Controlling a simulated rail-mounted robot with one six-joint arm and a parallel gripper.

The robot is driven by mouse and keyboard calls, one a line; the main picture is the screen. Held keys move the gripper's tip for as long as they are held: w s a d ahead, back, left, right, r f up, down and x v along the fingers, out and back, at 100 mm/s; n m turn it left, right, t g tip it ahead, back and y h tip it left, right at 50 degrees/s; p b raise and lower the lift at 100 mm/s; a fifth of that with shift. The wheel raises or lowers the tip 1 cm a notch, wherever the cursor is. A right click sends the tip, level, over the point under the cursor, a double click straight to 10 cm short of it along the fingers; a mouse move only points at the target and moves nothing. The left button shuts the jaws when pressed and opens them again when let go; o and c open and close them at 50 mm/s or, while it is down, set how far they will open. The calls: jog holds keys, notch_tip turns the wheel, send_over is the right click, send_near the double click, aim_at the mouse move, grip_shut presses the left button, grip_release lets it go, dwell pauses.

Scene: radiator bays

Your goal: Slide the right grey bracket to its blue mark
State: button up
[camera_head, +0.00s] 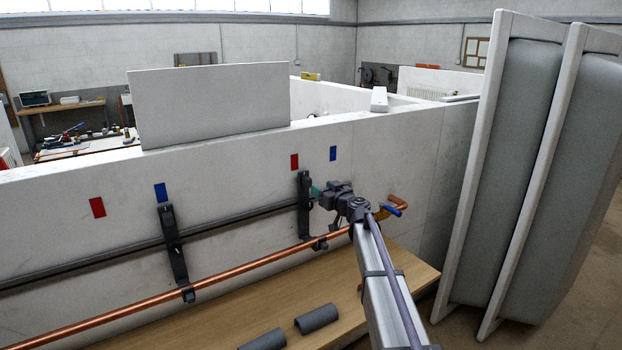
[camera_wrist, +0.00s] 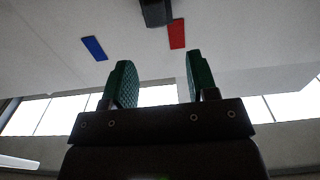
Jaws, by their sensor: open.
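The right grey bracket (camera_head: 304,208) is a dark upright piece on the black rail across the white wall. It stands just below and slightly right of a red mark (camera_head: 294,162). Its blue mark (camera_head: 333,153) is up and to the right. My gripper (camera_head: 317,192) is at the bracket's right side; contact cannot be told. In the wrist view my gripper (camera_wrist: 157,80) has its two green fingers apart with nothing between them. The bracket's dark end (camera_wrist: 156,12) shows beyond the fingertips, nearer the red mark (camera_wrist: 177,34) than the blue mark (camera_wrist: 94,48).
The left bracket (camera_head: 172,245) sits below another blue mark (camera_head: 160,193), with a red mark (camera_head: 97,207) farther left. A copper pipe (camera_head: 250,259) runs below the rail. Dark half-round pieces (camera_head: 316,318) lie on the wooden bench (camera_head: 352,284). Large padded panels (camera_head: 520,170) stand at right.

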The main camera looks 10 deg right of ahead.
aim_at(310, 179)
jog(key=x, duration=1)
jog(key=shift+w+d, duration=0.1)
jog(key=shift+d, duration=0.1)
jog(key=shift+w+a, duration=0.2)
jog(key=shift+w, duration=0.05)
jog(key=shift+c, duration=0.3)
